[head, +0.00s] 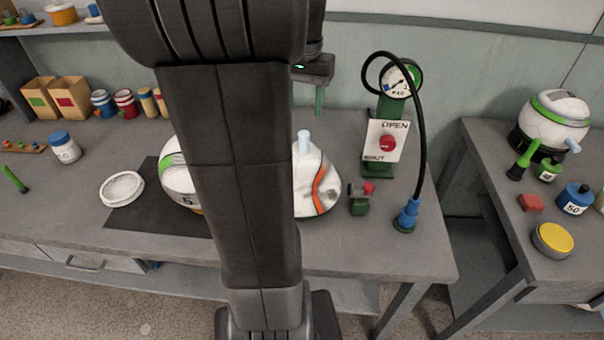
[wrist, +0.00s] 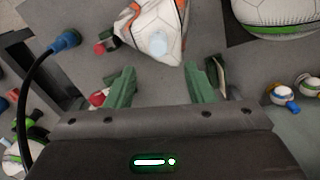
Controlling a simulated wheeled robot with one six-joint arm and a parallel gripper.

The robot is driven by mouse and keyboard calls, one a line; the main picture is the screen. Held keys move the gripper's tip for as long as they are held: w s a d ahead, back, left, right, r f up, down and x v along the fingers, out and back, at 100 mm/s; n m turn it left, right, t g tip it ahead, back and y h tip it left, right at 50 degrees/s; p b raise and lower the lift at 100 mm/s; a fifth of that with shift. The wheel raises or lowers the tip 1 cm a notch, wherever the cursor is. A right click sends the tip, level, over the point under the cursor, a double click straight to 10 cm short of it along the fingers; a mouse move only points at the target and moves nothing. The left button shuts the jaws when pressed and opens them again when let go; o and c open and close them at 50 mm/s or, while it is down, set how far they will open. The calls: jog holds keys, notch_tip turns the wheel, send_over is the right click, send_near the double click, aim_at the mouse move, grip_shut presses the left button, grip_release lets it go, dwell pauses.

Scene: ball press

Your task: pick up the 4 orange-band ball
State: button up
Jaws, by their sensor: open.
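The orange-band ball (head: 316,182) sits on the bench, partly hidden behind my arm in the head view. It looks slack and pointed rather than round, with a pale blue stub on top. In the wrist view the ball (wrist: 150,22) is at the top edge, cut off, its stub facing the camera. No number shows on it. My gripper (wrist: 160,76) is open and empty, its green fingers apart just below the ball in the wrist view. In the head view one green finger (head: 319,100) shows above the bench; the other is hidden.
A green-band ball marked 5 (head: 178,176) stands left of it on a dark mat. A small red-knobbed green valve (head: 360,198) is close on the right. A black hose with blue end (head: 406,216) and an OPEN/SHUT panel (head: 386,141) stand further right.

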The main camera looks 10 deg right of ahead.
notch_tip(320, 180, down, 4)
jog(key=shift+r, duration=0.25)
jog(key=shift+s+f, duration=0.2)
jog(key=shift+f, duration=2.5)
grip_shut()
